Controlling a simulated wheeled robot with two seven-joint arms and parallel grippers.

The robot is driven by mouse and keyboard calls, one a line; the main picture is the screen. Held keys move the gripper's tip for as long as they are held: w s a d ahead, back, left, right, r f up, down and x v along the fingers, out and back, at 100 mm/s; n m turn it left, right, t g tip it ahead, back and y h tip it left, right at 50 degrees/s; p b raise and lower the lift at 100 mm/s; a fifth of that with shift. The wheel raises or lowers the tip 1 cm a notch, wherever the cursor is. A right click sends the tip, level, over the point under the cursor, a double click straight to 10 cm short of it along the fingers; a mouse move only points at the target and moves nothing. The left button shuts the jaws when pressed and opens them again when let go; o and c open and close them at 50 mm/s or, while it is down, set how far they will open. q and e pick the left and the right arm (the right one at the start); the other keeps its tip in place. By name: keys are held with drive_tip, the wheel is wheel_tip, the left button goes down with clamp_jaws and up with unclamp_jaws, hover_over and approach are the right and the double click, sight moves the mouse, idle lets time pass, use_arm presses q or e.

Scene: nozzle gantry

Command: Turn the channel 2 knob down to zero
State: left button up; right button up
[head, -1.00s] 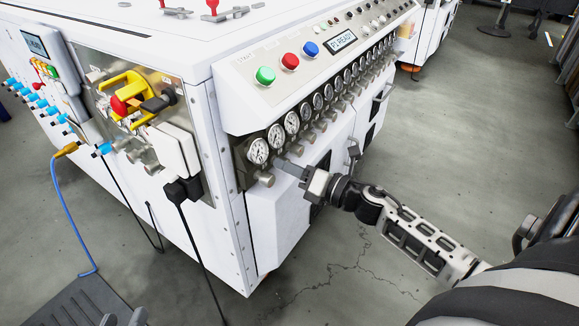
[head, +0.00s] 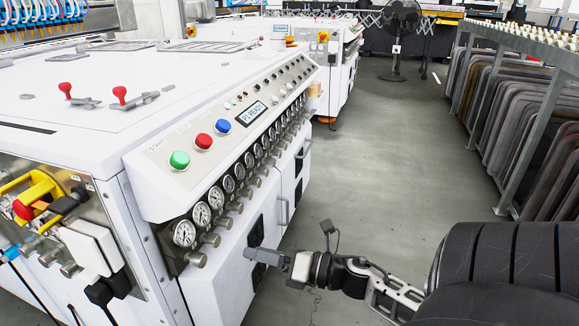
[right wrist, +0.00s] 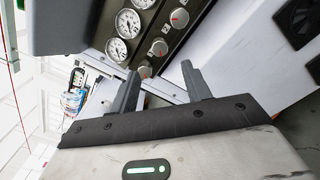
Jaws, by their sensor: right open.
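A row of round gauges runs along the white machine's front, each with a silver knob below it. Counting from the near end, the second knob (head: 212,240) sits under the second gauge (head: 201,214); no channel number is legible. In the right wrist view, knobs with red marks show, among them one (right wrist: 158,47) beyond the fingers. My right gripper (head: 248,253) is to the right of the near knobs, apart from them. Its two fingers (right wrist: 160,72) are spread with nothing between them. My left gripper is out of view.
Green (head: 179,159), red (head: 204,141) and blue (head: 223,126) buttons and a small display (head: 251,113) sit on the sloped panel above the gauges. A yellow-and-red switch (head: 35,195) is on the near side. Clear floor (head: 375,170) lies between the machine and a rack (head: 530,120) at right.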

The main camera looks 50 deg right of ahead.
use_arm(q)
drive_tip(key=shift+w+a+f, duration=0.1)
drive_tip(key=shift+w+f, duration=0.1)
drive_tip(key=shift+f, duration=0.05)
use_arm(e)
drive_tip(key=v, duration=0.6)
drive_tip(key=shift+s, duration=0.1)
